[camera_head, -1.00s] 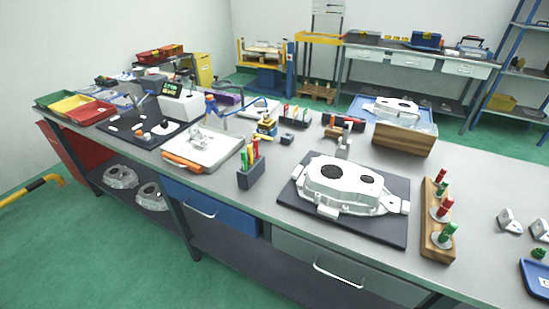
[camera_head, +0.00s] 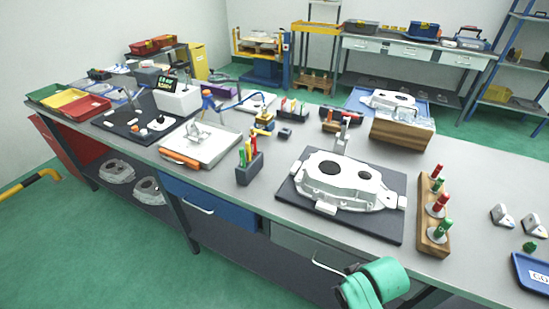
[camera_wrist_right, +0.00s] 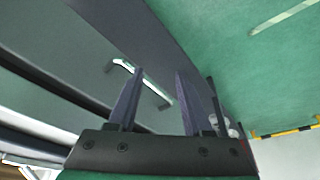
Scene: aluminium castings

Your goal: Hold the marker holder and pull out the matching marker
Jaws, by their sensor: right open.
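The marker holder (camera_head: 249,168) is a dark grey block standing upright near the front edge of the bench. Several markers with green, red and yellow bodies (camera_head: 247,152) stand in it. In the head view my right arm, with a green link, shows at the bottom, in front of the bench and well to the right of the holder. My right gripper (camera_wrist_right: 155,100) shows in the right wrist view with its two fingers apart and nothing between them. A drawer handle (camera_wrist_right: 140,80) lies beyond the fingers. My left gripper is not in view.
A white casting (camera_head: 345,182) lies on a dark mat right of the holder. A wooden block with red and green plug gauges (camera_head: 434,212) stands further right. A white tray with an orange handle (camera_head: 200,146) is to the left. Bench drawers (camera_head: 208,205) face the front.

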